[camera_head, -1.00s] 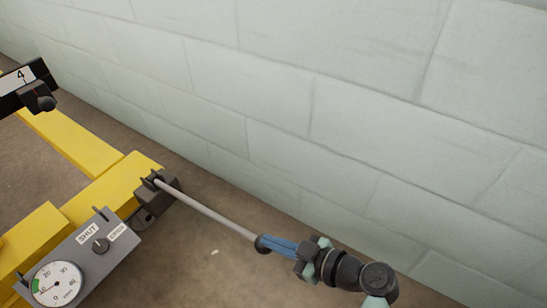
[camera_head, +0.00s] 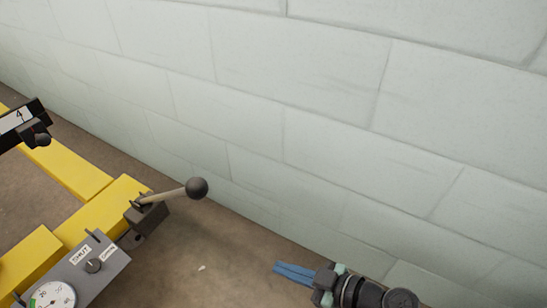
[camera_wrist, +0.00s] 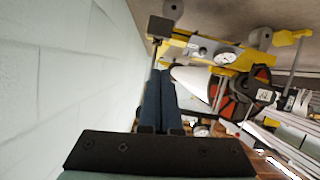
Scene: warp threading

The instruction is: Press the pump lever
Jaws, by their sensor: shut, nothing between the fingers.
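The pump lever (camera_head: 168,194) is a pale rod with a dark ball knob (camera_head: 196,188) on its end. It comes out of a dark block (camera_head: 147,214) at the end of the yellow frame and points right and slightly up in the head view. My gripper (camera_head: 277,268) has blue fingers and is at the lower right, clear of the knob, with floor showing between them. Its fingers are together and empty. In the wrist view the fingers (camera_wrist: 159,72) point towards the yellow frame. Nothing is in their grip.
A pale block wall (camera_head: 300,120) runs close behind the lever and my gripper. The yellow frame (camera_head: 95,215) carries a grey panel (camera_head: 88,268) with a knob and a round gauge (camera_head: 52,297). A black numbered plate (camera_head: 22,122) is at the far left. Brown floor is open between.

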